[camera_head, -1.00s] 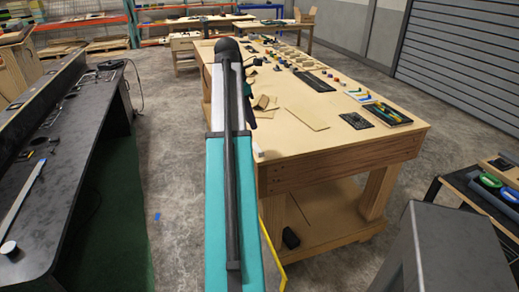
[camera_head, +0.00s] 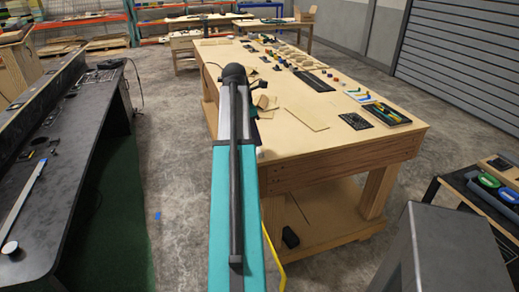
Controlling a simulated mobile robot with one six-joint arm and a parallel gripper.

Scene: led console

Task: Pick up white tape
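My arm, teal and black, reaches forward from the bottom centre over the near left part of the wooden table (camera_head: 370,146). Its dark end joint is near the table's left edge. My gripper's fingers are not visible; the arm hides that area. A small round white thing (camera_head: 10,247) lies on the black bench at the left, at the lower end of a long metal strip. It may be the white tape, but it is too small to be sure. No other clear roll of white tape can be made out.
The black bench (camera_head: 60,190) runs along the left. A grey box-shaped object (camera_head: 455,250) stands at the lower right.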

